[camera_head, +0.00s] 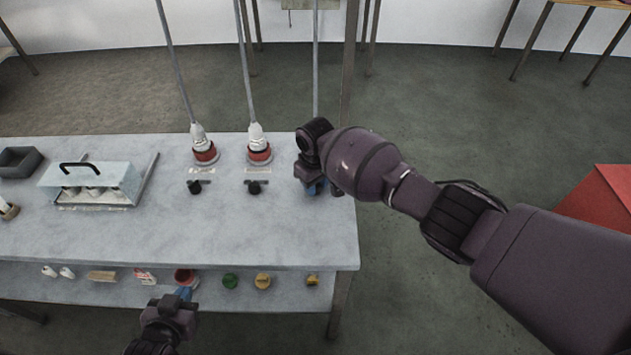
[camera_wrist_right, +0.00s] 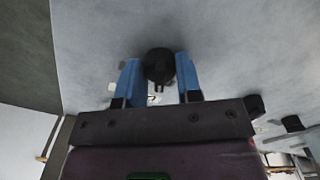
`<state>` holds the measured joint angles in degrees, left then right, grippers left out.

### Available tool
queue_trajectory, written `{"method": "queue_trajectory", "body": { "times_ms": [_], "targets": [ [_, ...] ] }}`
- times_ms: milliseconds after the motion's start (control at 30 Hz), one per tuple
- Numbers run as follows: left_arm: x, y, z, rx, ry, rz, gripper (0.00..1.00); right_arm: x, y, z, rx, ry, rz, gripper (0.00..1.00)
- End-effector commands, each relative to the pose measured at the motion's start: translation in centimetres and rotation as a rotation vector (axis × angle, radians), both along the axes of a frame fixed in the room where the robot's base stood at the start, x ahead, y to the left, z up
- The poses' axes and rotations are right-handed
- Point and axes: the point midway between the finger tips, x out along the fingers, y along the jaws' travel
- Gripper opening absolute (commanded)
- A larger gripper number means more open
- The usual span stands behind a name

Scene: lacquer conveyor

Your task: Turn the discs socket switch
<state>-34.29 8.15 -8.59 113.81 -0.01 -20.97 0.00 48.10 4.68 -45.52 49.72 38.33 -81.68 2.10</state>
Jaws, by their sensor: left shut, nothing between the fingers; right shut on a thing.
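My right gripper (camera_head: 315,188) reaches down at the right end of the table. In the right wrist view my right gripper (camera_wrist_right: 160,82) has its blue fingers on either side of a round black switch knob (camera_wrist_right: 159,64), shut on it. The arm hides this knob in the head view. Two more black switch knobs, the left one (camera_head: 195,187) and the middle one (camera_head: 254,187), sit below two red-and-white sockets, left (camera_head: 205,152) and middle (camera_head: 259,151). Their labels are too small to read. My left gripper (camera_head: 184,292) is shut and empty near the lower shelf.
The grey table (camera_head: 200,235) has a clear front half. A glass-lidded case with a black handle (camera_head: 90,180) and a dark tray (camera_head: 18,162) stand at left. The lower shelf (camera_head: 210,299) holds several small items. A red box (camera_head: 605,205) is at far right.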

Motion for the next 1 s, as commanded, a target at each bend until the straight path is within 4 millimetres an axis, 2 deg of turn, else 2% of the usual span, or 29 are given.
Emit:
{"method": "queue_trajectory", "body": {
  "times_ms": [333, 767, 800, 933, 1000],
  "targets": [
    [-0.62, 0.09, -0.21, 0.0, 0.013, 0.004, 0.0, -0.08, 0.01, -0.09, 0.0, 0.002, 0.102, 0.09],
    [-0.41, 0.06, -0.11, 0.0, 0.009, 0.002, 0.0, -0.08, 0.01, -0.09, 0.0, 0.001, 0.112, 0.09],
    [-0.38, 0.05, -0.09, 0.0, 0.009, 0.002, 0.0, -0.08, 0.01, -0.09, 0.0, 0.001, 0.112, 0.34],
    [-0.3, 0.04, -0.05, 0.0, 0.007, 0.002, 0.0, -0.05, 0.02, -0.07, 0.0, 0.001, 0.111, 0.54],
    [-0.27, 0.04, -0.03, 0.0, 0.007, 0.002, 0.0, -0.04, 0.0, -0.05, 0.0, 0.001, 0.111, 0.58]
  ]
}}
